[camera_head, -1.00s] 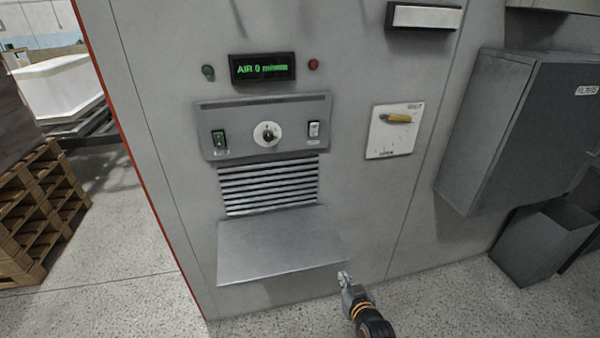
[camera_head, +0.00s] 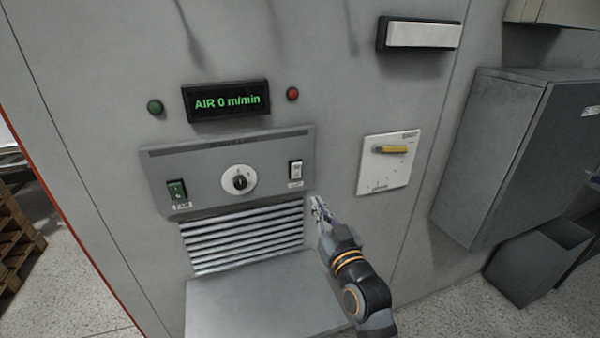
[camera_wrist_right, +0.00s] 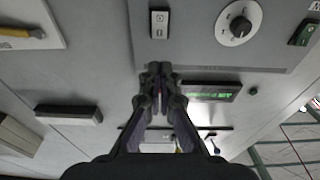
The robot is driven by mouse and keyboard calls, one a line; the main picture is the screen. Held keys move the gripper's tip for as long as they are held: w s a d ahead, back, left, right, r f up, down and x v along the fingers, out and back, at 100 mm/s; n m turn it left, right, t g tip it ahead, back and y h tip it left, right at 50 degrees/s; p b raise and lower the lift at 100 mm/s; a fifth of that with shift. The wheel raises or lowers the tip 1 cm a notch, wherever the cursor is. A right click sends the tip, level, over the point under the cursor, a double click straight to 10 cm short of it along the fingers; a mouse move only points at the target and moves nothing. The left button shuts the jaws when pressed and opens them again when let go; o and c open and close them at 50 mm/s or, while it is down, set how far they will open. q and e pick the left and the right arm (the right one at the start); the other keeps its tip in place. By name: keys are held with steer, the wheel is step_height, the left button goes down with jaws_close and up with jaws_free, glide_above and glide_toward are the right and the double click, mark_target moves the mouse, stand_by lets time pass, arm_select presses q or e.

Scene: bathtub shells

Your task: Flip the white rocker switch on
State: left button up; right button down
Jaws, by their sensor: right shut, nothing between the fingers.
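The white rocker switch (camera_head: 296,170) sits at the right end of the grey control panel (camera_head: 215,150), above a small label. It also shows in the right wrist view (camera_wrist_right: 159,24), at the top, just beyond the fingertips. My right gripper (camera_head: 317,203) is below and slightly right of the switch in the head view, apart from it. In the right wrist view its fingers (camera_wrist_right: 160,68) are together with nothing between them. My left gripper is not in view.
The panel also holds a dial (camera_head: 239,180) and a green switch (camera_head: 176,190). A display (camera_head: 226,100) reads AIR 0 m/min. A yellow-handled plate (camera_head: 388,163) is to the right. A metal shelf (camera_head: 250,300) juts out below the louvres.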

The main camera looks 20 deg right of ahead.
steer(key=p, duration=0.2)
glide_toward(297, 166)
steer(key=w+p, duration=0.1)
steer(key=w, duration=0.1)
steer(key=w+r+p, duration=0.1)
steer(key=w, duration=0.2)
steer(key=shift+w+a, duration=0.1)
steer(key=shift+w, duration=0.1)
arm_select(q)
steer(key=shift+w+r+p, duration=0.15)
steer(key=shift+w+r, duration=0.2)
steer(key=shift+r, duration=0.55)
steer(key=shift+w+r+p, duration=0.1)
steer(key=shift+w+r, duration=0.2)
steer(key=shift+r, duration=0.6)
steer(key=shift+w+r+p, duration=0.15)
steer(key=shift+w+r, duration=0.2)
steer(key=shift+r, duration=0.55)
arm_select(e)
steer(key=shift+w, duration=0.7)
